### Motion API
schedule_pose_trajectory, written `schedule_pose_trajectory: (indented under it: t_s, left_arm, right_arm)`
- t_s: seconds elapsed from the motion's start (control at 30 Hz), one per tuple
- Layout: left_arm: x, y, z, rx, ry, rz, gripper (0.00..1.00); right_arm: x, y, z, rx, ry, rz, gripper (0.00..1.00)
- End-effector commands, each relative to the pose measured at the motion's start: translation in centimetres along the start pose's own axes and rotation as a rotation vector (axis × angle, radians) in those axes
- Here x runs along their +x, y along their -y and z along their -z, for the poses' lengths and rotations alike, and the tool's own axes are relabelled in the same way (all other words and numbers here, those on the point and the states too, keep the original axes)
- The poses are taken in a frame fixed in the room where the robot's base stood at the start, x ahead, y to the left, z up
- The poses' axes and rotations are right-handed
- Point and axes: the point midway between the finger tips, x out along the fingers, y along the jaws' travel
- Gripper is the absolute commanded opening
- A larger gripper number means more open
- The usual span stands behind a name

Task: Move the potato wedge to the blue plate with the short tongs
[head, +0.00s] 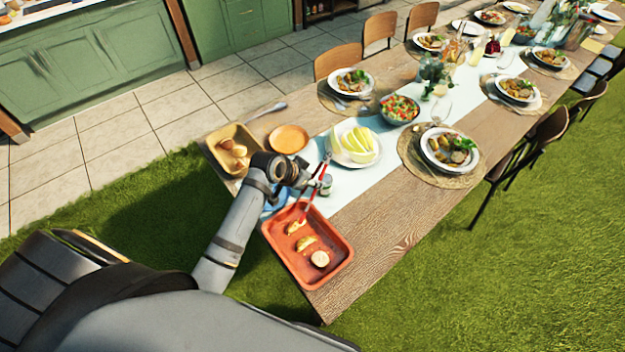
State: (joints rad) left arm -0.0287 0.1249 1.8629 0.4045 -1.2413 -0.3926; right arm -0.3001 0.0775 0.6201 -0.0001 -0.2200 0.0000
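The red short tongs (312,196) point down into the orange-red tray (340,275) at the table's near end. My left gripper (319,174) is shut on the tongs near their upper part. The tong tips are at or very close to the potato wedge (295,227) at the tray's far end; I cannot tell whether they grip it. A second wedge (306,243) and a round potato piece (320,259) lie in the same tray. The blue plate (272,204) is mostly hidden behind my arm, left of the tray. My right gripper is not in view.
A tan tray with bread or potatoes (213,143), an orange plate (289,139) and a white plate with melon slices (345,153) stand beyond my gripper. Bare wood lies right of the tray.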

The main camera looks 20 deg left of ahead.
Motion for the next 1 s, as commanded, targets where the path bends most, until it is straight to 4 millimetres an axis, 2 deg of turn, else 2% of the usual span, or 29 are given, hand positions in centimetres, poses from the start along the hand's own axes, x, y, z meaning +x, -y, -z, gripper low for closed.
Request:
schedule_pose_trajectory:
  t_s: [0.03,0.33,0.63,1.0]
  left_arm:
    - [0.8,0.1,-0.6,0.001,-0.001,0.001,0.27]
    - [2.8,0.1,-2.1,0.001,-0.001,0.0,0.27]
    - [4.6,0.2,-3.5,-0.001,0.0,0.0,0.27]
    - [4.7,0.2,-3.6,-0.001,0.0,0.0,0.28]
  right_arm:
    - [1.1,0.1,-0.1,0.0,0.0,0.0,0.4]
    - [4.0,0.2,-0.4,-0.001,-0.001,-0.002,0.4]
    - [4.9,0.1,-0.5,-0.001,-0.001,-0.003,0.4]
    - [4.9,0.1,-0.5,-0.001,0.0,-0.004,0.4]
